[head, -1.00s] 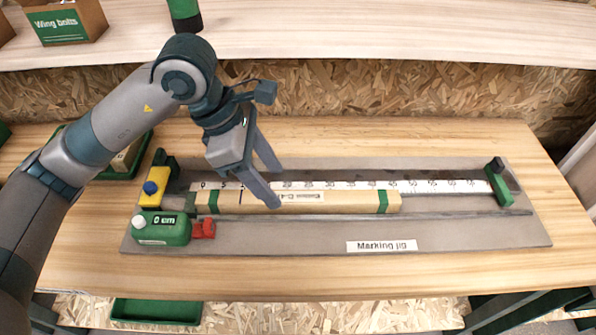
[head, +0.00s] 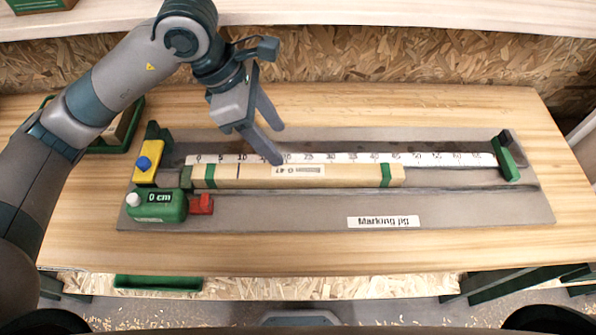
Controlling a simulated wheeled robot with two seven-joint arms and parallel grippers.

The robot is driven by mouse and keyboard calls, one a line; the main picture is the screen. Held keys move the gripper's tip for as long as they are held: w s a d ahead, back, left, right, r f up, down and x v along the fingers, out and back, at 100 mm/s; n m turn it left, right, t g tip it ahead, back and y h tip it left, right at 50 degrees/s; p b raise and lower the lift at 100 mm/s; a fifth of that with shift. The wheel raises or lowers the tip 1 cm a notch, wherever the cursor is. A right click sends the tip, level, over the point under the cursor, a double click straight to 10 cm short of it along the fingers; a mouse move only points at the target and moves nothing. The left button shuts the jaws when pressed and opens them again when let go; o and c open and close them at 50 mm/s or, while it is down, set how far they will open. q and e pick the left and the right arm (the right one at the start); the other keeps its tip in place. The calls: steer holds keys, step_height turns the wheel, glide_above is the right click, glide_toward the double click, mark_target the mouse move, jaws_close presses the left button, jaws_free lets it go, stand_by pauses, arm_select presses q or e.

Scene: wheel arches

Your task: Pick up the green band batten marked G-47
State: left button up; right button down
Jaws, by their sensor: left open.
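The batten (head: 335,176) is a pale wooden bar with two green bands and a small label, partly legible as "47". It lies flat in the marking jig (head: 480,214), along the white ruler (head: 440,160). A dark line crosses the batten near its left green band. My left gripper (head: 278,144) is open and empty. Its fingers point down at the batten's far side near the label, with one fingertip overlapping the ruler. I cannot tell whether it touches. My right gripper is not in view.
A green end stop (head: 506,160) stands at right. A green tray (head: 118,130) sits behind. The table's front strip is clear.

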arm_select(q)
steer(key=p, duration=0.2)
glide_toward(297, 171)
steer(key=shift+x, duration=1.1)
steer(key=shift+w+d+f, duration=0.1)
steer(key=shift+d+f, duration=0.15)
steer(key=shift+f, duration=0.2)
steer(key=shift+p+x, duration=0.75)
steer(key=shift+x, duration=0.1)
steer(key=shift+p+x, duration=0.55)
steer(key=shift+x, duration=1.3)
steer(key=shift+a, duration=0.1)
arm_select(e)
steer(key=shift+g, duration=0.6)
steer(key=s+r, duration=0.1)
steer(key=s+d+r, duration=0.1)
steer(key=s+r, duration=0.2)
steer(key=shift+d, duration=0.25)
arm_select(q)
steer(key=shift+c, duration=0.3)
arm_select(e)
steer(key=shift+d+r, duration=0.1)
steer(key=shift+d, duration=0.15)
